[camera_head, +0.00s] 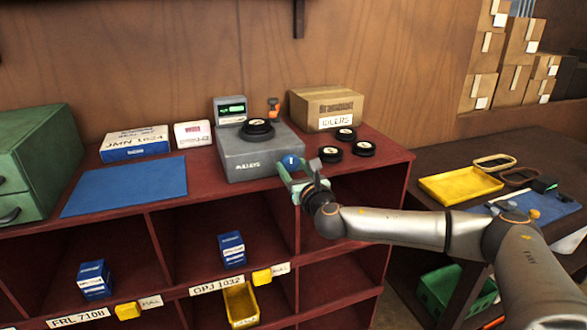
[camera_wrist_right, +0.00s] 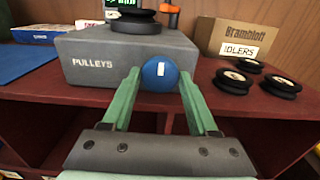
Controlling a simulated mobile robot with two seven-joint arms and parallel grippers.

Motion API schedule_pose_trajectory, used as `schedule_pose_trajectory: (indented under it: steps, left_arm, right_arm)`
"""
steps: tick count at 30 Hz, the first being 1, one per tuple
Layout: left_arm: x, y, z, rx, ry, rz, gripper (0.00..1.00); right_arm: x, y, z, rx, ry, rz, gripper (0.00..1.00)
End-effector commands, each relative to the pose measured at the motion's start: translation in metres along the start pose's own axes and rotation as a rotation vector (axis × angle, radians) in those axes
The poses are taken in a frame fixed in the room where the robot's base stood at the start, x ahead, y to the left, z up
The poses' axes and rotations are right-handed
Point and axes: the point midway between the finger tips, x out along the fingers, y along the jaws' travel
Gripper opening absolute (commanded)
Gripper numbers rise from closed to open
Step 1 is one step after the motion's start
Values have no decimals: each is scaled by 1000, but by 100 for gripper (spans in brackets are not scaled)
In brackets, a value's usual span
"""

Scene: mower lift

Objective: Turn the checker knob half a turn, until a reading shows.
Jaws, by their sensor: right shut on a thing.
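The checker is a grey box (camera_head: 245,158) marked PULLEYS on the bench top, with a black pulley (camera_head: 257,129) on it. Its round blue knob (camera_wrist_right: 160,72) is on the front face at the right and carries a short white mark, close to upright in the wrist view. My right gripper (camera_wrist_right: 160,80) has its green fingers shut on the knob, one at each side. In the head view the right gripper (camera_head: 291,166) partly covers the knob. A small display (camera_head: 232,109) behind the box is lit green; its characters are too small to read. My left gripper is out of view.
Three black pulleys (camera_head: 333,154) lie right of the checker, before a cardboard IDLERS box (camera_head: 327,108). A blue mat (camera_head: 125,187) and boxes (camera_head: 135,143) are at left. Open cubbies lie below the bench edge. A yellow tray (camera_head: 459,185) is at right.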

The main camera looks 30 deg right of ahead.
Motion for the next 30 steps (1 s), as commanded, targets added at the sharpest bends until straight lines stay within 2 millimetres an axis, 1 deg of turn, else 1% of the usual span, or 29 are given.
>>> schedule_pose_trajectory:
  steps: [1, 6, 11, 17, 23, 30]
  left_arm:
    - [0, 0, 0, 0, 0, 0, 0]
    - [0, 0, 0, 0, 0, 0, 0]
    - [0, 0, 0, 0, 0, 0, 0]
    - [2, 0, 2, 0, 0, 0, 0]
    - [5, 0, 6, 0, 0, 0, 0]
    - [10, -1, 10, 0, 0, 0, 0]
  right_arm:
    - [0, 0, 0, 0, 0, -1, 21]
    - [0, -1, 0, 0, 1, -1, 4]
    - [0, -1, -1, 8, 1, -2, 4]
    - [0, 0, -2, 68, 2, -2, 4]
    - [0, 0, -3, 204, 3, -1, 4]
    - [0, 0, -4, 425, 3, -2, 4]
